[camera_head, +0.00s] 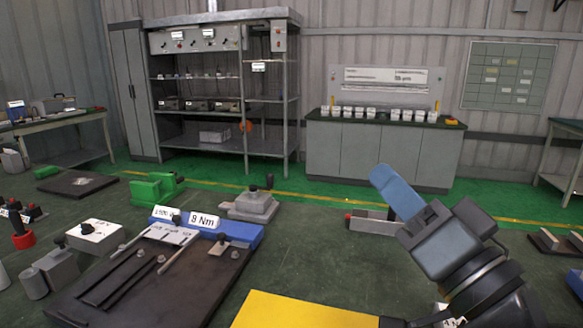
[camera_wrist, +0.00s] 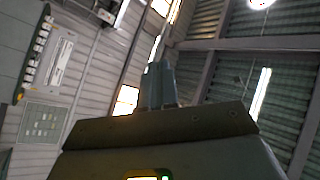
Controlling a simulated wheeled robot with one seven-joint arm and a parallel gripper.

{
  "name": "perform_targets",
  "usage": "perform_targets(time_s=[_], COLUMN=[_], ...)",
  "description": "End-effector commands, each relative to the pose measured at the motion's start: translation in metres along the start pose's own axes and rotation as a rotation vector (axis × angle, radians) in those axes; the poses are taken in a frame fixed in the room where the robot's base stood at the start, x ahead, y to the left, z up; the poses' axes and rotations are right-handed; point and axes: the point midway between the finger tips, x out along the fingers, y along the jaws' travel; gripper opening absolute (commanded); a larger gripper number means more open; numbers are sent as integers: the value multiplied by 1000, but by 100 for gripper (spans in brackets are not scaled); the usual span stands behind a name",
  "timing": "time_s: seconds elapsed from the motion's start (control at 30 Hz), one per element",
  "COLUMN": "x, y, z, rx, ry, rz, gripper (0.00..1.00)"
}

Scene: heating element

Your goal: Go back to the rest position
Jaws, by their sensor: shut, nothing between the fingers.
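My gripper (camera_head: 383,178) shows in the head view at the right, raised above the bench top and pointing up and to the left. Its blue fingers are together with nothing between them. In the wrist view the shut fingers (camera_wrist: 158,85) stand up in the middle of the picture, against the wall and ceiling. The gripper touches nothing. The dark fixture plate (camera_head: 150,285) with rods and a blue block (camera_head: 235,232) labelled 9 Nm lies at lower left, apart from the gripper.
A yellow surface (camera_head: 305,312) lies at the bottom middle. A green clamp (camera_head: 157,188), a grey block (camera_head: 252,207) and a white box (camera_head: 95,236) stand on the dark top. A shelf rack (camera_head: 225,146) and a grey cabinet (camera_head: 380,155) stand at the back. The air around the gripper looks clear.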

Motion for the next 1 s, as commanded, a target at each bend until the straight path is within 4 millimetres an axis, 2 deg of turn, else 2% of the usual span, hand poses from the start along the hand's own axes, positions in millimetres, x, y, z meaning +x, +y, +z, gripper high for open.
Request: perform_targets(time_s=[0.27, 0.47, 0.6, 0.8, 1.0], x=[-64, -131, -186, -272, -356], y=[32, 50, 56, 53, 42], z=[44, 84, 111, 137, 142], rx=[51, 9, -55, -200, -394], ry=[105, 96, 46, -75, -243], rz=[224, 399, 511, 631, 681], gripper=[0, 0, 0, 0, 0])
